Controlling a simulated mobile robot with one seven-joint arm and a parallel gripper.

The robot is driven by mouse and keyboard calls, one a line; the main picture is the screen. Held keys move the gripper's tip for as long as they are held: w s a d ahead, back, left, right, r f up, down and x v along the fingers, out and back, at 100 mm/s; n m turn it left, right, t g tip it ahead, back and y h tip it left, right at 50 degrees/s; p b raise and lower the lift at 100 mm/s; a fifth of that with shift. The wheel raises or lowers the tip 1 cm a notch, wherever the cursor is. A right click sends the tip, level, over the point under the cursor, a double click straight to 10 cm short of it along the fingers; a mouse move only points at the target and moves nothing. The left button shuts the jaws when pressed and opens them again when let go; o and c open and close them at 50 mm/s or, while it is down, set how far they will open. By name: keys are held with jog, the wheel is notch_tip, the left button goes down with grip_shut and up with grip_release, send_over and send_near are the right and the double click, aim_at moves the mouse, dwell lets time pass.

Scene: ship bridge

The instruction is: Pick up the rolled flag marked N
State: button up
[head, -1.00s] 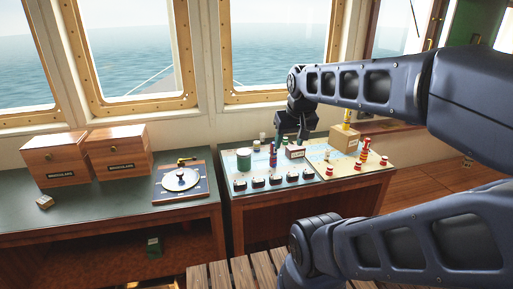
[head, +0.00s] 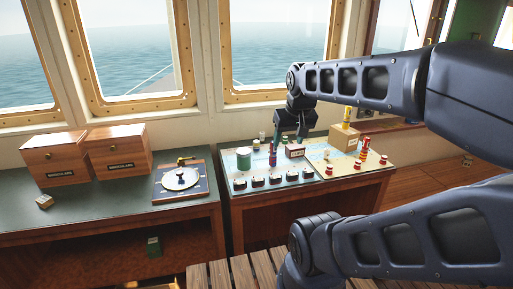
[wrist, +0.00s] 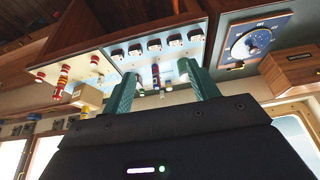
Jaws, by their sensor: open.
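Several rolled flags stand on the chart-topped console (head: 232,190), but no letter N is legible at this size. One slim blue-and-red rolled flag (head: 272,158) stands upright near the middle of the console, behind a row of dark knobs. My gripper (head: 287,138) is above and close to it, pointing down. In the wrist view, the green fingers of my gripper (wrist: 162,72) are spread apart and empty. The blue-and-red rolled flag (wrist: 156,74) shows between them in the picture; contact is not visible. Red-and-yellow rolled flags (head: 365,146) stand to the right.
A green cylinder (head: 243,159) stands left of the flag, and a small reddish box (head: 295,151) is close on its right. A tan box (head: 344,138) is farther right. Wooden boxes (head: 118,152) and a dial plate (head: 181,180) are on the left counter. Windows rise behind.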

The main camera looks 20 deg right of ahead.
jog(key=w+r+m+g, duration=0.1)
jog(key=w+r+m, duration=0.2)
jog(key=w, duration=0.9)
jog(key=m+g, duration=0.4)
jog(key=m, duration=0.8)
send_over(257, 141)
jog(key=f, duration=2)
jog(key=shift+w+a+f, duration=0.2)
jog(key=shift+w+a, duration=0.05)
jog(key=shift+w+f, duration=0.1)
jog(key=shift+f, duration=0.35)
notch_tip(257, 141, down, 5)
jog(key=shift+r, duration=0.1)
jog(key=shift+s+d+f, duration=0.1)
jog(key=shift+s+f, duration=0.05)
jog(key=shift+f, duration=1.2)
jog(key=shift+s+d+f, duration=0.1)
jog(key=shift+f, duration=1.25)
jog(key=c, duration=1.1)
